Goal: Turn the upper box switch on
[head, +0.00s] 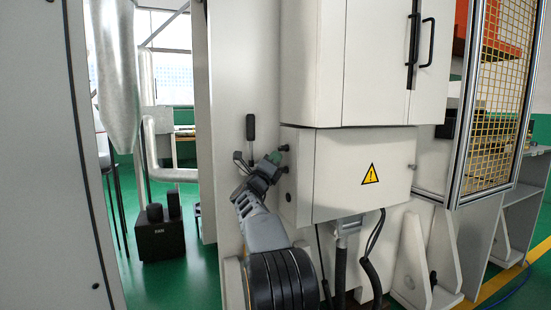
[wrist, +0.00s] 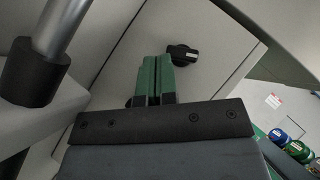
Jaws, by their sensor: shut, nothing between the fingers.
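The white box (head: 345,175) with a yellow warning triangle hangs below a tall cabinet in the head view. Small dark switches sit on its left side face, the upper switch (head: 284,148) near the top edge and another switch (head: 286,170) lower down. My gripper (head: 275,157) is close beside the upper switch; I cannot tell whether it touches. In the wrist view my green fingers (wrist: 152,80) are together with nothing between them. A black rotary knob (wrist: 183,54) shows just beyond and right of the fingertips; its setting is unclear. Another dark part is partly hidden behind the fingers.
A black-handled lever (head: 250,127) stands on the pale column left of the box. A grey rod with a black sleeve (wrist: 35,75) is close at left in the wrist view. Cables and a pipe (head: 340,262) hang under the box. The cabinet (head: 345,65) overhangs above.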

